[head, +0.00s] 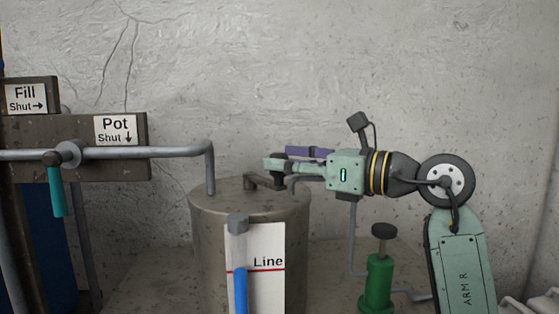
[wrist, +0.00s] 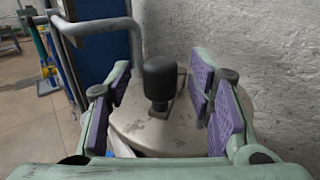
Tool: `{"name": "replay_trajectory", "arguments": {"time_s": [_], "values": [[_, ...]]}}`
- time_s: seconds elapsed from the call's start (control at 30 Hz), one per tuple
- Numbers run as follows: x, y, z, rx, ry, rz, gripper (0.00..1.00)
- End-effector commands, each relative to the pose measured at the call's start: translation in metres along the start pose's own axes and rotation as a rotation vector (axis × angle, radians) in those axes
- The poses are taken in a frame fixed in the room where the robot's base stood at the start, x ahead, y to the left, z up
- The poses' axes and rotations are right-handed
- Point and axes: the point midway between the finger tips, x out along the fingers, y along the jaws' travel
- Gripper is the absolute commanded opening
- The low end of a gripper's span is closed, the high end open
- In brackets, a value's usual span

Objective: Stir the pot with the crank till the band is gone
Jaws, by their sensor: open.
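The pot (head: 250,230) is a grey drum with a flat lid. The crank (head: 262,181) lies on the lid, and its upright black knob (wrist: 160,78) shows in the wrist view. My gripper (head: 283,160) is just above the lid, level, pointing left. Its purple-padded fingers are open, one on each side of the knob, with gaps visible on both sides. In the head view the near finger partly hides the knob. A blue column (head: 240,290) stands before a white card marked Line (head: 268,263), its top about at the red line. I cannot make out a separate band.
A pipe (head: 180,152) bends down to the lid, left of the crank. A Pot valve with a teal handle (head: 58,191) and signs for Fill (head: 25,98) and Pot (head: 115,130) are at left. A green pump-like cylinder (head: 379,280) stands right of the pot, below my arm.

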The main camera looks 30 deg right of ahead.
Motion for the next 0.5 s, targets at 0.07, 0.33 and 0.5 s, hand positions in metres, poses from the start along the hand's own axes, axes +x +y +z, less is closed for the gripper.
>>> {"name": "replay_trajectory", "arguments": {"time_s": [0.07, 0.33, 0.5], "values": [[-0.019, -0.001, 0.0, 0.001, -0.002, -0.005, 0.48], [-0.074, -0.001, 0.0, 0.002, -0.001, -0.003, 0.48], [-0.093, -0.001, 0.0, 0.001, -0.001, -0.002, 0.48]]}}
